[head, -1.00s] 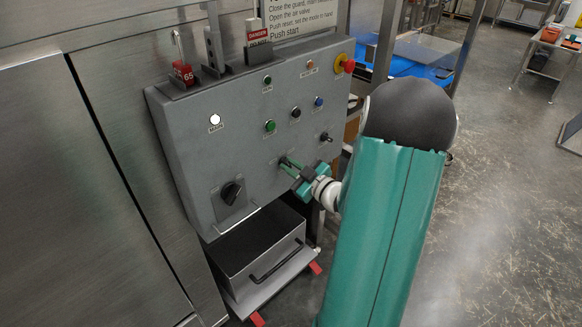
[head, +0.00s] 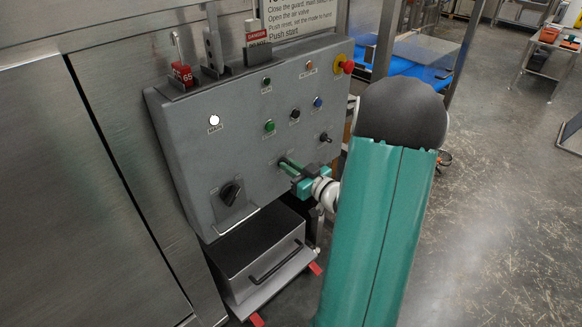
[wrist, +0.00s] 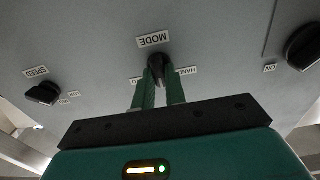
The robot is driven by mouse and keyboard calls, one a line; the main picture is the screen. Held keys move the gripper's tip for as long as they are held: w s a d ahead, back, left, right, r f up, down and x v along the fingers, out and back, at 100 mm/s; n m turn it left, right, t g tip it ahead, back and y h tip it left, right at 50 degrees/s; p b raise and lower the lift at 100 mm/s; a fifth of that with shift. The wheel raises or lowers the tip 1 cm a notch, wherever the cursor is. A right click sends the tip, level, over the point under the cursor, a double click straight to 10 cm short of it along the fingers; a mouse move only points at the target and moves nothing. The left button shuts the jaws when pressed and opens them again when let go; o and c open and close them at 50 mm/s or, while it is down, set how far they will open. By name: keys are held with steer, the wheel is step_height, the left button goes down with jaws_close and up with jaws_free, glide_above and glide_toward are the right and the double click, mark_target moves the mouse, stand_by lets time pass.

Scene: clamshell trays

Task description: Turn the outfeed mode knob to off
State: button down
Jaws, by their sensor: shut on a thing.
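The mode knob (wrist: 155,69) is small and black, below the MODE label (wrist: 154,40) in the wrist view, which shows the panel upside down. My gripper (wrist: 159,85) has its two green fingers shut on the knob, one on each side. In the head view my gripper (head: 286,163) reaches the lower middle of the grey control panel (head: 190,135), and its fingers hide the knob there. The fingers partly cover the small labels beside the knob, so I cannot read its setting for sure.
A black speed knob (wrist: 43,94) and a large black rotary switch (wrist: 304,47) flank the mode knob. Green, black and blue buttons and a red-yellow stop button (head: 343,64) sit higher on the panel. A grey drawer-like box (head: 255,250) stands below it.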

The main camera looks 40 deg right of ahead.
steer(key=c, duration=1.4)
jaws_free()
steer(key=shift+c, duration=0.2)
steer(key=s, duration=1.3)
steer(key=shift+s+d, duration=0.2)
steer(key=shift+s, duration=0.2)
